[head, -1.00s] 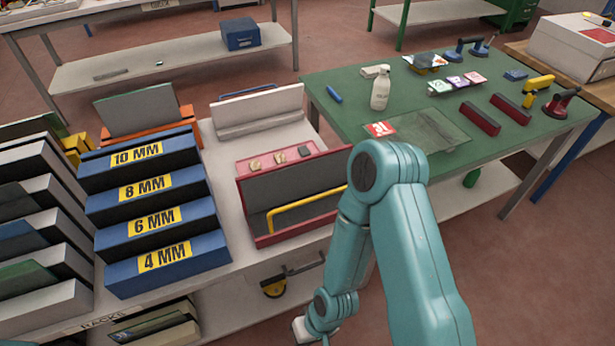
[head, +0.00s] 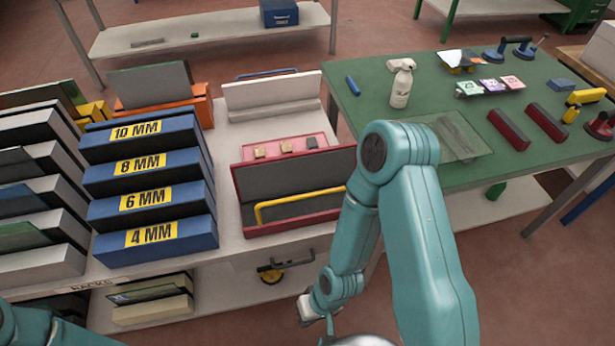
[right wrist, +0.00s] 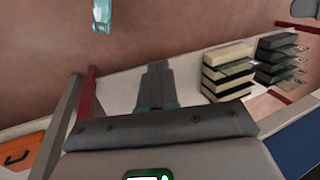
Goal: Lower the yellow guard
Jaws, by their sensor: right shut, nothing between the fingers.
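A bent yellow bar (head: 300,198), which I take to be the yellow guard, lies across the front of a red, dark-lined open box (head: 290,230) on the bench in the head view. Its right end runs behind my right arm. My right gripper (right wrist: 156,72) is shut and empty in the right wrist view. In the head view the right gripper is low, in front of the bench and below the red box, apart from the yellow bar, and its fingertips are unclear there. Only a piece of my left arm shows at the lower left; its gripper is out of view.
Blue stepped racks (head: 150,205) marked 4 to 10 MM stand left of the red box. A dark handle (head: 285,262) and a yellow round part (head: 271,276) are under the bench edge. The green table (head: 365,115) at right holds a spray bottle (head: 401,85) and tools.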

